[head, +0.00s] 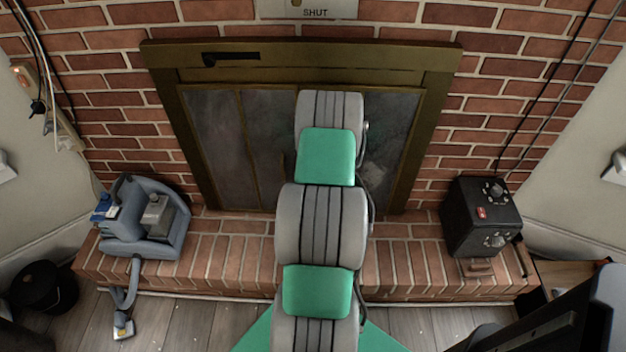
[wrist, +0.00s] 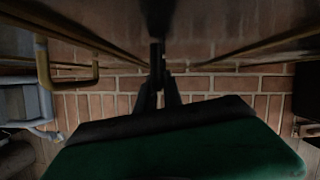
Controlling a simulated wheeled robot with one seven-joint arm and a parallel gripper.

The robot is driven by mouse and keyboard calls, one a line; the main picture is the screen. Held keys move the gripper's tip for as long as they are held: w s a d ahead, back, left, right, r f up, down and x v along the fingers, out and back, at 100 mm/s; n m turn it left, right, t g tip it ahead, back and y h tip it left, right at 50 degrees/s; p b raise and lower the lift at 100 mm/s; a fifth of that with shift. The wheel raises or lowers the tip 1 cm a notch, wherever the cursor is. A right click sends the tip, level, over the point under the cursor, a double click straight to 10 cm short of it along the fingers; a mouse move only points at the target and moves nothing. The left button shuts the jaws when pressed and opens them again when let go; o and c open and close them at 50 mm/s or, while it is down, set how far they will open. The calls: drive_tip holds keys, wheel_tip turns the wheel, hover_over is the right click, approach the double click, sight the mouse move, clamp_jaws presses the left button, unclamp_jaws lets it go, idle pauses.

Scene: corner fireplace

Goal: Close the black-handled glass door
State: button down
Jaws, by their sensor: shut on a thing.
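The fireplace has brass-framed glass doors. The right glass door (head: 397,135) is partly hidden behind my arm in the head view. In the wrist view, my gripper (wrist: 159,80) is shut on the dark upright black handle (wrist: 157,52), in front of the glass. In the head view my arm hides both the gripper and this handle. The left glass door (head: 213,140) lies beside it, with a brass handle (head: 283,165) that also shows at left in the wrist view (wrist: 68,84). I cannot tell how far the right door stands from its frame.
The brick hearth (head: 225,262) runs below the doors. A grey-blue machine (head: 150,222) stands on it at left, and a black box with dials (head: 482,217) at right. The hearth between these is mostly clear.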

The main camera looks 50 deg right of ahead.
drive_tip(key=shift+w+d, duration=0.25)
drive_tip(key=shift+d, duration=0.05)
drive_tip(key=shift+r, duration=0.1)
drive_tip(key=c, duration=1.5)
unclamp_jaws()
drive_tip(key=shift+w, duration=0.15)
drive_tip(key=v, duration=0.7)
drive_tip(key=shift+a+r+p, duration=0.15)
drive_tip(key=shift+r+p, duration=0.15)
drive_tip(key=shift+p, duration=0.05)
